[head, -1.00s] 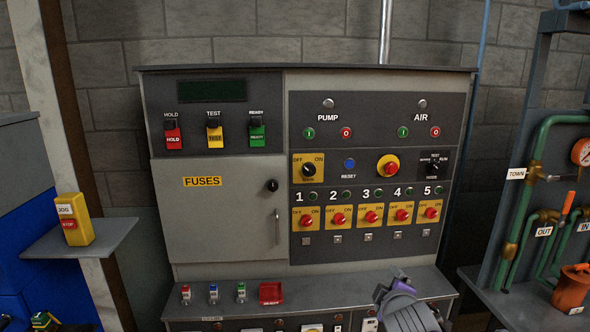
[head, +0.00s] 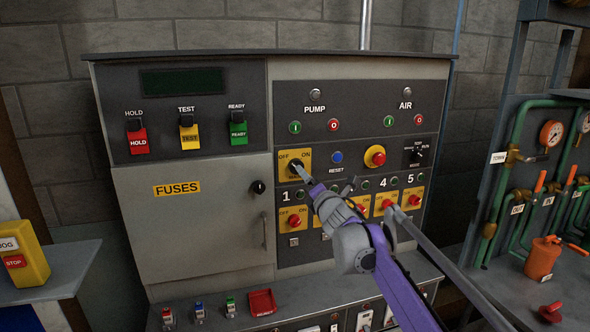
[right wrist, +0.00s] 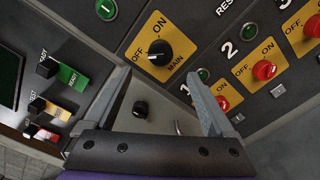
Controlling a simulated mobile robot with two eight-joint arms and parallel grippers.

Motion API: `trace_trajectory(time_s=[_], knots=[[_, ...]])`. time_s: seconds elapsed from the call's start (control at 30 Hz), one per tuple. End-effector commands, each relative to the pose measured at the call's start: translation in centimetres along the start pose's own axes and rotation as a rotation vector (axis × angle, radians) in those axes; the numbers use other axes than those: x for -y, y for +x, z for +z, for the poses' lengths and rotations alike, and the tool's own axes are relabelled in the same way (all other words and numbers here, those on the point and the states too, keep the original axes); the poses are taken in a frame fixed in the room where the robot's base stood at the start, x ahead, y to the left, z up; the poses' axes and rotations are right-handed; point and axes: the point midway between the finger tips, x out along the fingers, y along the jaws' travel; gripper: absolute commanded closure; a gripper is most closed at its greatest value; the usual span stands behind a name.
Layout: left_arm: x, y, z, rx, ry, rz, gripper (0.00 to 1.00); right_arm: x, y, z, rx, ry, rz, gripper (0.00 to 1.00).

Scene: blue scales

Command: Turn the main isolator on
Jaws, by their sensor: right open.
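The main isolator (head: 295,166) is a black rotary knob on a yellow plate marked OFF and ON, on the grey control panel. In the right wrist view the knob (right wrist: 159,52) sits ahead of my fingers, with MAIN printed beside it and a small pale mark on its face. My right gripper (right wrist: 158,77) is open and nothing is held between its fingers. In the head view my right gripper (head: 306,169) reaches up to the plate and partly covers it. I cannot tell whether it touches the knob. My left gripper is not in view.
Red numbered switches (head: 293,221) sit just below on yellow plates, some hidden by my arm. A blue reset button (head: 337,157) and a red stop button (head: 375,156) are to the right. The fuses door (head: 190,220) is at the left.

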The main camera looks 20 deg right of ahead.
Motion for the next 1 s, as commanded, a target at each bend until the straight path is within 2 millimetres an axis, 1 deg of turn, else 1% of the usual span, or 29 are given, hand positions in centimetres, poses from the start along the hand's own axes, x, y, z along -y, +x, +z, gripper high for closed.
trace_trajectory(time_s=[0.3, 0.5, 0.7, 1.0], knots=[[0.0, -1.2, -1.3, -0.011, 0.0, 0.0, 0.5, -0.3, 5.7, 0.1, 0.001, 0.003, 0.0, 0.11], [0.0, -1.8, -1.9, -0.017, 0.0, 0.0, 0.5, -0.2, 8.2, 0.1, 0.001, 0.003, 0.0, 0.11], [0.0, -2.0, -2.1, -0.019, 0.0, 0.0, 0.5, -0.1, 9.4, 0.0, 0.001, 0.004, -0.001, 0.11], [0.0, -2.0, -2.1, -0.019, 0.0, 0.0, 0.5, 0.0, 9.5, 0.0, 0.0, 0.004, -0.002, 0.11]])
